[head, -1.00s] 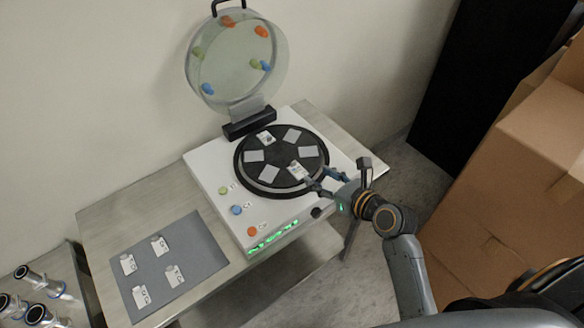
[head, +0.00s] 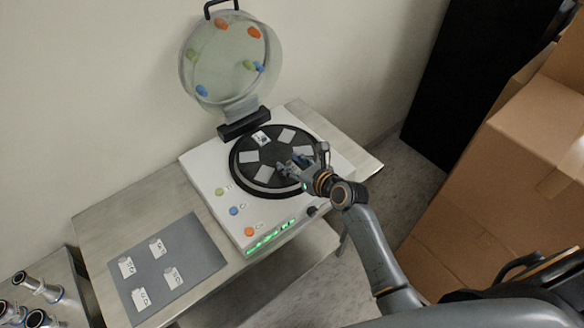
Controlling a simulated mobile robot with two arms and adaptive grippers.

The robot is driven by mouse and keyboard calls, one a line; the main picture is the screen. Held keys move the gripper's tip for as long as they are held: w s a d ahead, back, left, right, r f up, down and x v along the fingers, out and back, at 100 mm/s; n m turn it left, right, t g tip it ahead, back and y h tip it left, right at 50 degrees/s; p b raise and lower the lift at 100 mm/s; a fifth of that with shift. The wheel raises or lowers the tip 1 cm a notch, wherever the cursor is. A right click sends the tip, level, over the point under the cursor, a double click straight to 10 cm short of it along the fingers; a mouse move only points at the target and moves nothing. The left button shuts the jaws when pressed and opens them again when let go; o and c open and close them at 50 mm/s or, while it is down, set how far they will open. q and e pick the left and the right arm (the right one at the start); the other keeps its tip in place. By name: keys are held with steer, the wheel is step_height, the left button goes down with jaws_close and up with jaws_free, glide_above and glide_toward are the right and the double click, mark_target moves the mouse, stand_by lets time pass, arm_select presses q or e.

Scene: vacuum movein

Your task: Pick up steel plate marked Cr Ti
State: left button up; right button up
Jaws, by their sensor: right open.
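Several small grey plates lie on the grey mat (head: 199,230) at the lower left, with white labels too small to read: one plate (head: 126,266), another (head: 157,248), one (head: 172,278) and one (head: 140,299). More plates lie in a ring on the black round disc (head: 246,180) of the white machine; one at the back (head: 260,138) bears a light label. I cannot tell which plate is marked Cr Ti. My right gripper (head: 292,166) is open over the right front of the disc and hides part of the plates there. My left gripper is not in view.
The clear round lid (head: 225,80) with coloured knobs stands open behind the disc. The machine's white top (head: 206,178) has coloured buttons at its left front. Metal cylinders (head: 38,286) stand at far left, cardboard boxes (head: 500,180) at right.

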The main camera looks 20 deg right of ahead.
jaws_close()
steer(key=shift+r, duration=0.15)
